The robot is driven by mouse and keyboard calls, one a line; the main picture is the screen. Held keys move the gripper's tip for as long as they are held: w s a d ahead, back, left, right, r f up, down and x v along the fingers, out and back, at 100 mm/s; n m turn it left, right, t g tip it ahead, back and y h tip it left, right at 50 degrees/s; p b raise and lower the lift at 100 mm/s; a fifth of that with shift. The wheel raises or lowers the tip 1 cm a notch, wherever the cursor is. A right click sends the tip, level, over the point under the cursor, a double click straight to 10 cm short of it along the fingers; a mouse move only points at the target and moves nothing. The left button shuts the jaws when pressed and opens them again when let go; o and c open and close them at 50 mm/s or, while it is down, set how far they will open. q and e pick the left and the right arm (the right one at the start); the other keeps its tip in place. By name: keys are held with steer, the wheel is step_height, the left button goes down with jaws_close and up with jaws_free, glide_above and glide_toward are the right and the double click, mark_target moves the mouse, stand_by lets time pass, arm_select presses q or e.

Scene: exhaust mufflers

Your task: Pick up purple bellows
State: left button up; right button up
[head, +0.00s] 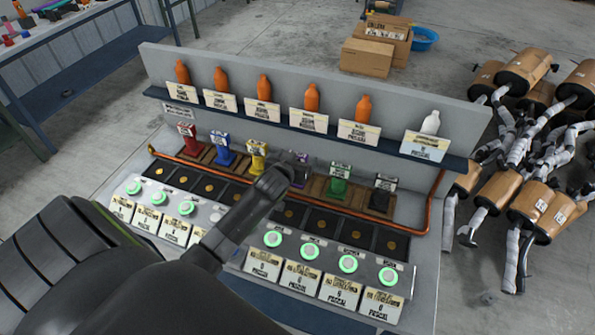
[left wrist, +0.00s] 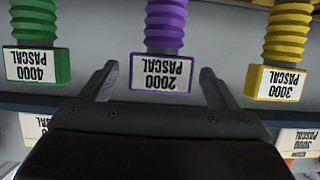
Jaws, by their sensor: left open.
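The purple bellows (left wrist: 166,25) stands between the green bellows (left wrist: 287,0) and the other coloured ones, with a label reading 2000 PASCAL that appears upside down in the left wrist view. In the head view the purple bellows (head: 301,161) is mostly hidden by my gripper. My left gripper (left wrist: 159,70) is open, with one finger on each side of the purple label block; its fingers do not appear closed on it. It also shows in the head view (head: 283,178) in front of the row. My right gripper is not in view.
A yellow bellows (left wrist: 285,30) is at the right in the wrist view. Red (head: 187,136), blue (head: 222,148), green (head: 338,180) and black bellows (head: 380,196) share the row. A shelf with orange bottles (head: 264,88) hangs behind; lit buttons (head: 273,239) line the front.

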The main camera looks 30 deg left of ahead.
arm_select(q)
steer(key=shift+w+a+f, duration=0.15)
steer(key=shift+w+f, duration=0.1)
steer(key=shift+w, duration=0.35)
steer(key=c, duration=1.6)
